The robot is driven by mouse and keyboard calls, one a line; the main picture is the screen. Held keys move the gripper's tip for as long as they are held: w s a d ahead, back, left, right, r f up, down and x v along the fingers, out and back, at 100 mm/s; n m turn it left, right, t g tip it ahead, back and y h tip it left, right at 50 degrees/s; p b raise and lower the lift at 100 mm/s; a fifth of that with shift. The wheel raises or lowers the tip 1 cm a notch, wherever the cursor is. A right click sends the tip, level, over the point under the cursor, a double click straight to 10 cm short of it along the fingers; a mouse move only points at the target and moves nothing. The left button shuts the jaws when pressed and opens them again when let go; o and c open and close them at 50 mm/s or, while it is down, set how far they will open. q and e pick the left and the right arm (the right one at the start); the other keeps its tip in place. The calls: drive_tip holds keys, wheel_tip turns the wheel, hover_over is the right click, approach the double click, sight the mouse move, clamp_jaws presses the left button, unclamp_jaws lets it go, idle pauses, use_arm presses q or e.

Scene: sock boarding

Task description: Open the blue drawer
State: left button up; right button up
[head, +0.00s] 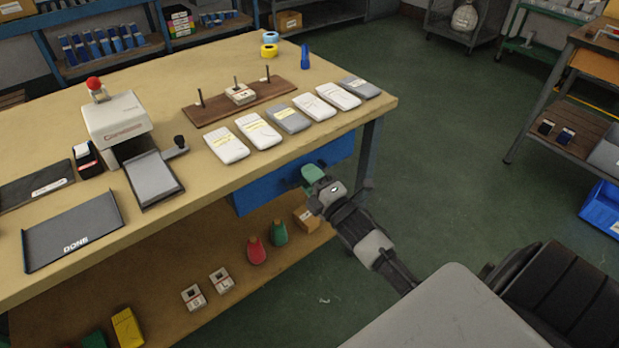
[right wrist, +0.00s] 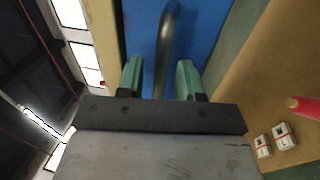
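The blue drawer (head: 262,193) sits under the tabletop's front edge, and its front looks flush with the table. My right gripper (head: 313,174), with green fingers, is at the drawer front and covers part of it in the head view. In the right wrist view the blue drawer front (right wrist: 205,35) lies ahead, with a dark bar handle (right wrist: 167,45) on it. My right gripper (right wrist: 160,80) is open, with one finger on each side of the handle and a visible gap to both. My left gripper is not in view.
The wooden table (head: 215,180) carries several white and grey packets (head: 258,131), a pegged board (head: 240,98) and a press-like machine (head: 118,120). The lower shelf (head: 180,270) holds a red item (head: 257,252), a green item (head: 278,234) and a cardboard box (head: 306,219).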

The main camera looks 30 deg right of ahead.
drive_tip(key=shift+w, duration=0.1)
clamp_jaws()
idle(0.3)
